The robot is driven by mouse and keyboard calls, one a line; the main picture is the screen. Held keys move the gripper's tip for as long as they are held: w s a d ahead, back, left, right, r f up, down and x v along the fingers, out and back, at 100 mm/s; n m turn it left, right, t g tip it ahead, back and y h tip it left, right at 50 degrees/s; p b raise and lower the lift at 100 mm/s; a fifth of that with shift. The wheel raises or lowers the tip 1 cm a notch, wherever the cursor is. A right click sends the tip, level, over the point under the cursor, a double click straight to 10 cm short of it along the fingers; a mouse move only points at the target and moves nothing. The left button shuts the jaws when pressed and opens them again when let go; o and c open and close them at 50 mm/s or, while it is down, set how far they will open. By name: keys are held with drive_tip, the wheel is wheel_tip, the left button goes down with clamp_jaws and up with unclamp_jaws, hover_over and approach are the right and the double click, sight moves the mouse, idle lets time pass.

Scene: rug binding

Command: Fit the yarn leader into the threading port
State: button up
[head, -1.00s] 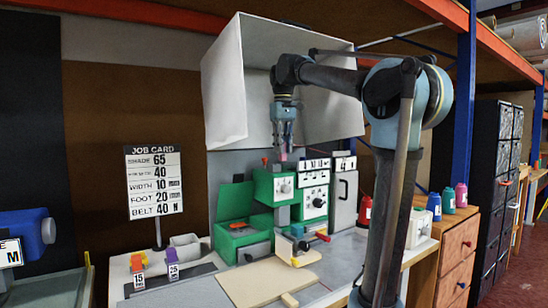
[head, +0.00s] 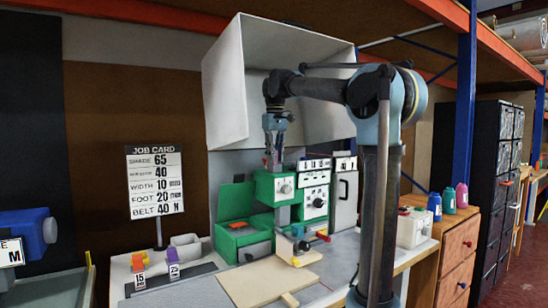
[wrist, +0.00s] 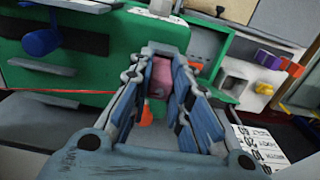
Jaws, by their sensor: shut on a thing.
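My gripper (head: 274,150) hangs above the green binding machine (head: 265,186) in the head view, pointing down. In the wrist view my gripper (wrist: 172,85) is closed around a pink piece (wrist: 160,78), which seems to be the yarn leader. Its far end is hidden by the fingers. I cannot make out the threading port for certain in either view, nor whether the pink piece touches the machine.
The job card (head: 155,182) stands at the left. Orange (head: 139,260) and purple (head: 173,252) numbered clips sit near it. A pale board (head: 268,280) lies in front of the machine.

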drive_tip(key=shift+f, duration=0.6)
drive_tip(key=o, duration=0.9)
drive_tip(key=shift+r, duration=0.1)
drive_tip(key=shift+r, duration=4.3)
